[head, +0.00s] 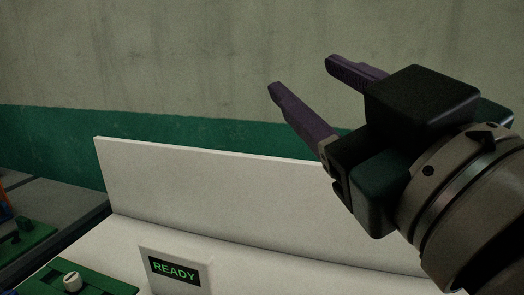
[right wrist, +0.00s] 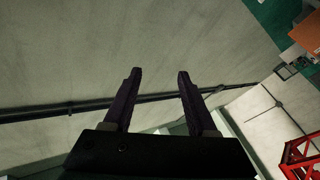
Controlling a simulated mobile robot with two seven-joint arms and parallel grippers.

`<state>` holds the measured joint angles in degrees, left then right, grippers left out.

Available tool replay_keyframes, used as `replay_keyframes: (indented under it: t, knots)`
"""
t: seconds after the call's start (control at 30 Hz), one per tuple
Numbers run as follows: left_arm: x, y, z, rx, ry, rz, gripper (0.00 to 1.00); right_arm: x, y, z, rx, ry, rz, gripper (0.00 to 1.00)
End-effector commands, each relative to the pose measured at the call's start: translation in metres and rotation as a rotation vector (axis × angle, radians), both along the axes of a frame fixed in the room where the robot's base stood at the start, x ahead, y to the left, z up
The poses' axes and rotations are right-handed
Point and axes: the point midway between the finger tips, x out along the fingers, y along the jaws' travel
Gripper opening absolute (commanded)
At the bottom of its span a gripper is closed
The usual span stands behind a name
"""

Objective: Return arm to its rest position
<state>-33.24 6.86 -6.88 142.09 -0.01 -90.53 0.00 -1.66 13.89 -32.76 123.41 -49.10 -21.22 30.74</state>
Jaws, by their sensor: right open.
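My right gripper (head: 302,84) is raised at the right of the head view, in front of the wall and above the white panel. Its two purple fingers are spread apart with nothing between them. The right wrist view also shows the open, empty right gripper (right wrist: 158,77) against the wall. My left gripper is in neither view.
A white upright panel (head: 210,178) stands behind a white surface. A small display (head: 175,270) on it reads READY. A green plate (head: 95,282) with a white knob (head: 72,281) lies at lower left. The right wrist view shows a red frame (right wrist: 300,158) at lower right.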

Motion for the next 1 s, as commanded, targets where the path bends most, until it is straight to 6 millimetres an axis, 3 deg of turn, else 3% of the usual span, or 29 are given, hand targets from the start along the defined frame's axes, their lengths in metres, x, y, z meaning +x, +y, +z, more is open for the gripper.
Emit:
replay_keyframes:
  t: [0.03,0.1,0.2,0.33,0.4,0.5,0.53,0.6,1.0]
  knots:
    - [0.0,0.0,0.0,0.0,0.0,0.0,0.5,0.003,-0.031,-0.027,0.041,0.14,-0.113,0.57]
    - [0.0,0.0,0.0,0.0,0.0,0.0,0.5,-0.004,-0.07,-0.071,0.07,0.352,-0.252,0.57]
    - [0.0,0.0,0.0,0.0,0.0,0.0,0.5,-0.037,-0.11,-0.135,0.08,0.669,-0.386,0.57]
    - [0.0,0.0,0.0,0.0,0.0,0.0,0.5,-0.105,-0.135,-0.201,0.058,1.061,-0.455,0.57]
    - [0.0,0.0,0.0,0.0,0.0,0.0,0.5,-0.149,-0.139,-0.225,0.036,1.259,-0.449,0.57]
    - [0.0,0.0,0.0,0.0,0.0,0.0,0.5,-0.214,-0.139,-0.245,-0.004,1.525,-0.397,0.57]
    - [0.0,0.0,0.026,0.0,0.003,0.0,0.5,-0.212,-0.138,-0.217,-0.006,1.52,-0.393,0.57]
    - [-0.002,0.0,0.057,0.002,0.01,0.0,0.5,-0.208,-0.138,-0.184,-0.007,1.508,-0.396,0.57]
    - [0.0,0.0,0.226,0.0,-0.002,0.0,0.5,-0.207,-0.138,-0.019,-0.006,1.505,-0.398,0.57]
